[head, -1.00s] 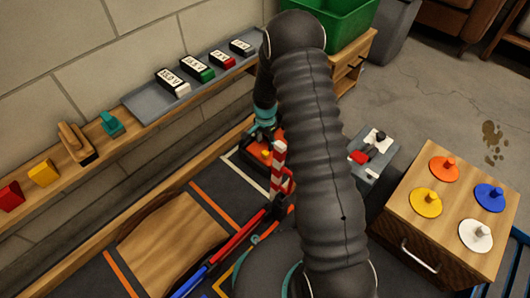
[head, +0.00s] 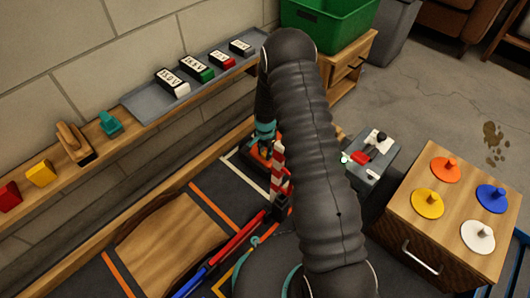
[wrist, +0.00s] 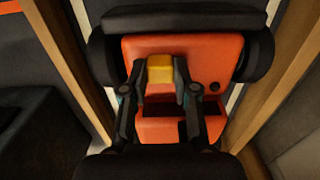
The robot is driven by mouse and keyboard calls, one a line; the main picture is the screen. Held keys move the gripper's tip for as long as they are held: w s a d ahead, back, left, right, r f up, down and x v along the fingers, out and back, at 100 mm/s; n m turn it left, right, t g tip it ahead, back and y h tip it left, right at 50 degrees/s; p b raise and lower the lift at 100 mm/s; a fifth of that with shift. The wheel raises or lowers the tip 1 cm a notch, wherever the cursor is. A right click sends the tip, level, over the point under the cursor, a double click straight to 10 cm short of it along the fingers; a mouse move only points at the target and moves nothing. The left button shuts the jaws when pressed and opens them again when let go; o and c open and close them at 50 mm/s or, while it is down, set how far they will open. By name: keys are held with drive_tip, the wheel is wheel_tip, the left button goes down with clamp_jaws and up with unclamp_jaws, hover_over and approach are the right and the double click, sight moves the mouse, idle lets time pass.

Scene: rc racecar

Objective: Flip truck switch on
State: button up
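The orange truck (wrist: 215,60) with black wheels fills the middle of the wrist view. A yellow switch block (wrist: 160,68) stands out from its orange top, near the centre. My gripper (wrist: 160,72) is over the truck, its two dark fingers on either side of the yellow switch. The fingers are apart, with a small gap visible on the left; contact on the right is unclear. In the head view, the truck (head: 253,158) is partly hidden behind my arm and teal gripper parts (head: 263,138), and the yellow switch is hidden.
Wooden edges flank the truck in the wrist view. In the head view, a red-and-white striped post (head: 277,167) stands close to my gripper. A grey box (head: 378,155) and a wooden cabinet with coloured knobs (head: 460,170) stand right. A wall shelf (head: 130,130) runs along the left.

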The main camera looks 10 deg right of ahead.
clamp_jaws()
drive_tip(key=shift+w+d+f+b, duration=0.1)
drive_tip(key=shift+w+d+b, duration=0.3)
drive_tip(key=shift+d, duration=0.65)
drive_tip(key=shift+w+d, duration=0.15)
drive_tip(key=shift+w, duration=0.15)
drive_tip(key=o, duration=1)
unclamp_jaws()
drive_tip(key=shift+c, duration=0.2)
wheel_tip(320, 180, up, 12)
